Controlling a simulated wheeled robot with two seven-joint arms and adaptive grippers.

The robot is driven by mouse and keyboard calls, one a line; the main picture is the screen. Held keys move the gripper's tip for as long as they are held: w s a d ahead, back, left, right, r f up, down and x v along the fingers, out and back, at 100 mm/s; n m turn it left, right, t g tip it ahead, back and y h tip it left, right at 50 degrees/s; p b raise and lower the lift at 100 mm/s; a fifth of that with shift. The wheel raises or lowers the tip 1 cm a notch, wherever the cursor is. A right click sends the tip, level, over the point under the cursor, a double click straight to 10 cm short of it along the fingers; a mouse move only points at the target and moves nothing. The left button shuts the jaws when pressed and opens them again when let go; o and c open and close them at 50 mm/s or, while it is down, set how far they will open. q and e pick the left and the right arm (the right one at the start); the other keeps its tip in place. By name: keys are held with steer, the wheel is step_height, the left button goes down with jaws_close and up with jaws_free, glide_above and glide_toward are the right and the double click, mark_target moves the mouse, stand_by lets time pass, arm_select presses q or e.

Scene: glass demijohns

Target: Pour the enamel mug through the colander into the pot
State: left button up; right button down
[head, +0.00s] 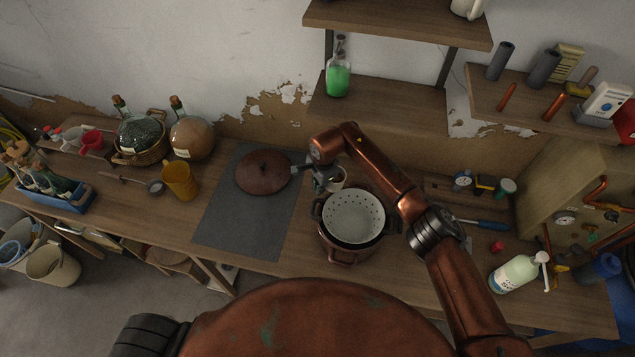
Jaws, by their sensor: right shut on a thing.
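The white colander (354,216), with dark holes, sits in the mouth of the reddish-brown pot (346,257) on the workbench. The colander looks empty. My right gripper (326,180) is just behind the pot, shut on the light enamel mug (338,179). The fingers and wrist cover part of the mug, and its contents and exact tilt are hard to tell. The mug is beside the colander's back left rim in the picture, not over its middle. My left gripper is out of view.
An orange cup (180,181) and corked demijohns (191,137) stand farther left. A shelf (375,116) with a green bottle (338,80) overhangs behind.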

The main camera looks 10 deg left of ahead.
steer(key=shift+s+d+r+t+y+p, duration=0.65)
steer(key=shift+t+y+p, duration=0.2)
steer(key=shift+p, duration=1.7)
steer(key=shift+f, duration=0.15)
steer(key=shift+w+a, duration=0.1)
steer(key=shift+a, duration=0.05)
steer(key=shift+b, duration=0.35)
steer(key=shift+a, duration=0.1)
